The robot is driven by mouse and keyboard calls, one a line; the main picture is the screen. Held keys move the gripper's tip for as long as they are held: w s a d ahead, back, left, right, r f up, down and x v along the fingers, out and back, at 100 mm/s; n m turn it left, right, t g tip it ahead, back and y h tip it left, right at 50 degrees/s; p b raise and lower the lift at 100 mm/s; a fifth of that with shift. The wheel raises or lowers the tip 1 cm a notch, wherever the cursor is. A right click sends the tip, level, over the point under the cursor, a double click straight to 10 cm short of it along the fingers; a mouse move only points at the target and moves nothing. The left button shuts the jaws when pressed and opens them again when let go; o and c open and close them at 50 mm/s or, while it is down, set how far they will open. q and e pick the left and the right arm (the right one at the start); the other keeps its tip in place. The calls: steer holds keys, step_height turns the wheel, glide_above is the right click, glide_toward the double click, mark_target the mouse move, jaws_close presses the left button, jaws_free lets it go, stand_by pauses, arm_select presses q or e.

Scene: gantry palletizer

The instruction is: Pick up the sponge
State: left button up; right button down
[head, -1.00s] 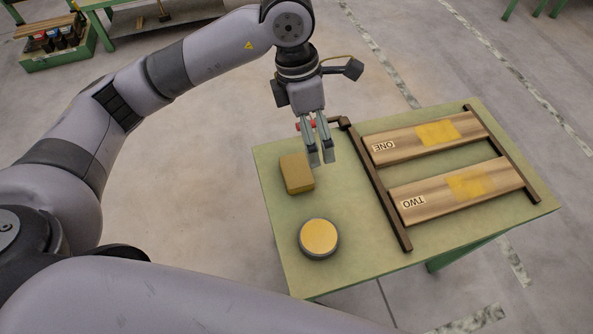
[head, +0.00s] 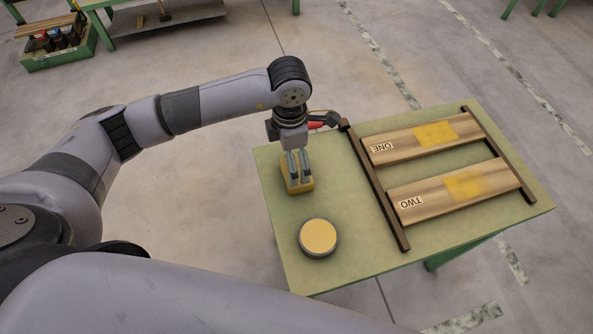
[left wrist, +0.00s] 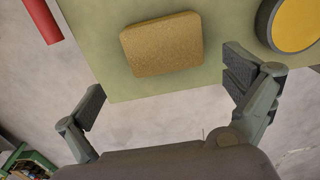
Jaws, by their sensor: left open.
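The sponge (head: 297,186) is a yellow-brown block lying flat near the left edge of the green table. In the head view my left gripper (head: 300,182) points down over it and its fingers hide part of it. In the left wrist view the sponge (left wrist: 162,43) lies beyond the fingertips, in the upper middle. My left gripper (left wrist: 165,92) is open there, its two fingers wide apart, with nothing between them. I cannot tell from the head view how high the fingertips are above the sponge. My right gripper is not in view.
A round tin with a yellow top (head: 318,237) stands in front of the sponge; it also shows in the wrist view (left wrist: 296,24). A rack with two boards labelled ONE (head: 400,144) and TWO (head: 430,199) takes up the table's right.

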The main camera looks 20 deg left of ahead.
arm_select(q)
steer(key=f, duration=0.2)
steer(key=f+p, duration=0.1)
steer(key=shift+s+d+f, duration=0.25)
steer(key=shift+d+f, duration=0.1)
steer(key=shift+f, duration=0.65)
steer(key=shift+c, duration=0.4)
steer(key=c, duration=0.7)
steer(key=shift+r, duration=0.15)
steer(key=shift+c, duration=0.2)
step_height(320, 180, up, 20)
steer(key=b, duration=0.1)
steer(key=shift+b, duration=0.4)
